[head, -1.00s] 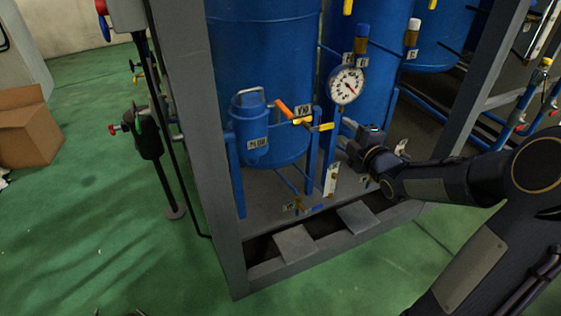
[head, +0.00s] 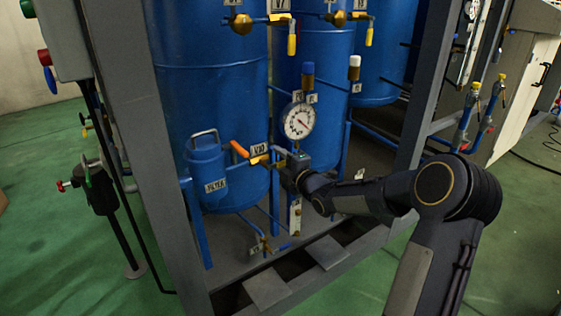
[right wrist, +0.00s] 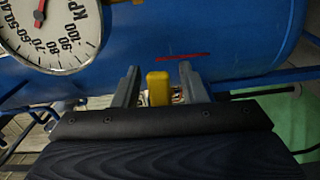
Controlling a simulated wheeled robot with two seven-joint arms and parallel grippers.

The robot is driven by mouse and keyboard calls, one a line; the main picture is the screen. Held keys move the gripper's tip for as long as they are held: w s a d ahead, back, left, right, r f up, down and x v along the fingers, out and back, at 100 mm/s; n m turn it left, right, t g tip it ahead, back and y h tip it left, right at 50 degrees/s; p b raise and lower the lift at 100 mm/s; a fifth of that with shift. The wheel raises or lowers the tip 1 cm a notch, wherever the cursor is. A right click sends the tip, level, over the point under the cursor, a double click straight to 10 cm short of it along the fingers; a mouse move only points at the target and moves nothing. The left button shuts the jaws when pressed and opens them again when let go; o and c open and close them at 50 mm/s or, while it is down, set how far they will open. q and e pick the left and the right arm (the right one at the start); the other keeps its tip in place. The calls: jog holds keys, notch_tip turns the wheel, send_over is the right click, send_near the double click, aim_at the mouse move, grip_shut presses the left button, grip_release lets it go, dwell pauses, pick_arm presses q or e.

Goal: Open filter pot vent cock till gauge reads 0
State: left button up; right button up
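The blue filter pot (head: 208,178), labelled FILTER, stands upright left of the gauge. Beside its top is a cock with an orange handle (head: 239,149) and the tag V10 (head: 259,150). A yellow lever (head: 277,162) lies just right of it, partly hidden by my right gripper (head: 290,165). In the right wrist view a yellow handle end (right wrist: 158,88) sits between the two spread fingers of my right gripper (right wrist: 160,82), with gaps on both sides. My left gripper is not in view.
Large blue tanks (head: 210,80) stand close behind. A grey frame post (head: 130,140) rises at the left and another (head: 425,85) at the right. A low pipe with a small valve (head: 262,246) lies below. Green floor (head: 500,250) is free at the right.

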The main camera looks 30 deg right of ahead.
jog(key=shift+c, duration=0.5)
grip_shut()
jog(key=shift+f, duration=0.15)
jog(key=f+m+b, duration=0.1)
jog(key=m+b, duration=0.1)
jog(key=m, duration=0.1)
jog(key=shift+a+f+m, duration=0.2)
jog(key=shift+f+m, duration=0.1)
jog(key=shift+f, duration=0.05)
jog(key=shift+s+a+f+m+b, duration=0.1)
jog(key=shift+a+f+m+b, duration=0.6)
jog(key=shift+m, duration=1.55)
jog(key=shift+s+a+f+m+b, duration=0.1)
jog(key=shift+a+f+m+b, duration=0.55)
jog(key=shift+m, duration=1.55)
jog(key=shift+s+a+f+m+b, duration=0.15)
jog(key=shift+a+m+b, duration=0.2)
jog(key=shift+a+m, duration=1.3)
jog(key=shift+w+d+m, duration=0.1)
jog(key=shift+d+m, duration=0.45)
jog(key=shift+m, duration=0.25)
